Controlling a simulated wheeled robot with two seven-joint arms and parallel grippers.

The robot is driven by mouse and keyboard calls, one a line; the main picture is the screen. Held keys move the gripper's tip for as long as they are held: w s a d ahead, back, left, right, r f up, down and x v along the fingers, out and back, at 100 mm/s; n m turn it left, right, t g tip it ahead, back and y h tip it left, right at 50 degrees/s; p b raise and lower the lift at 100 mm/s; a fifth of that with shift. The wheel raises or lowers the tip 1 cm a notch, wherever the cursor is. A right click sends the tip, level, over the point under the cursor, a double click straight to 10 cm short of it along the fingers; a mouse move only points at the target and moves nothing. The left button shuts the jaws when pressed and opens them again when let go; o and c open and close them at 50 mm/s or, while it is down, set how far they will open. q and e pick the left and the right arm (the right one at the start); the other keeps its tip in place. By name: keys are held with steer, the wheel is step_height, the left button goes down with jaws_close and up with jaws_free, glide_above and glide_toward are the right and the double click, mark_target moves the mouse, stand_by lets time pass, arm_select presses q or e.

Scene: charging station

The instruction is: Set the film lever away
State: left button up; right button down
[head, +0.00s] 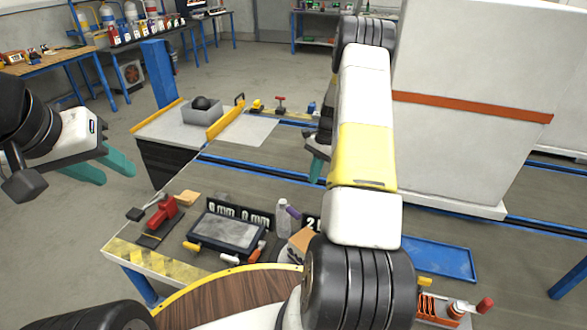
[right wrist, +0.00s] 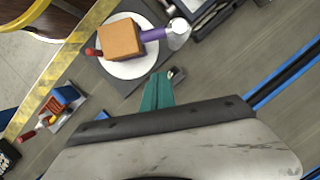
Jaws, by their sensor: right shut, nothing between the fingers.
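No part is clearly marked as the film lever; I cannot tell which one it is. A small upright part with a red top (head: 280,103) stands at the far end of the bench, and a black handle (head: 239,98) stands left of it. My left gripper (head: 118,177) is open and empty in the air at the left, away from the bench items. My right gripper (head: 317,176) is partly hidden by my arm. In the right wrist view its teal fingers (right wrist: 160,74) are shut and empty, beside a small grey metal piece (right wrist: 179,73).
An orange-brown block (right wrist: 121,40) and a purple-handled item (right wrist: 153,35) lie at a white round plate (right wrist: 130,70). A framed grey panel (head: 226,232) and a red tool (head: 161,213) are near the front. A large white cabinet (head: 470,150) blocks the right. A blue tray (head: 440,259) looks empty.

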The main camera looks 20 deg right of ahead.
mark_target(291, 211)
steer(key=s+a+f, duration=0.2)
steer(key=a+f, duration=0.4)
steer(key=f, duration=0.2)
steer(key=shift+s+f, duration=0.25)
steer(key=shift+f, duration=0.05)
